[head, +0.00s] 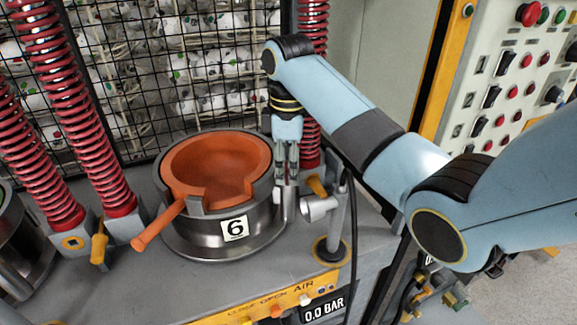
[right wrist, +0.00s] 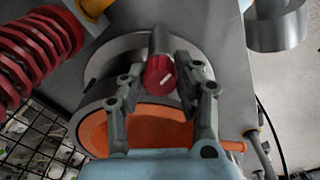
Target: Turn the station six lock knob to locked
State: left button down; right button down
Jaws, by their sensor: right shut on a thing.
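Station six is a grey metal ring labelled 6 (head: 235,229) with an orange ladle-like bowl (head: 220,165) in it. The bowl's handle sticks out to the lower left. In the right wrist view, a red round lock knob (right wrist: 158,75) with a short slanted white mark sits beside the ring. My right gripper (head: 288,175) points down at the right side of the ring and is shut on the knob, with one finger on each side. In the head view the knob is hidden behind the fingers. My left gripper is out of view.
Red springs (head: 45,120) on posts stand at the left, before a black wire mesh (head: 140,70). A grey nozzle (head: 318,208) and post stand right of the ring. A switch panel (head: 510,90) is at the right.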

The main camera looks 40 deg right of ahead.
jog(key=shift+m, duration=2.3)
jog(key=c, duration=1.2)
grip_release()
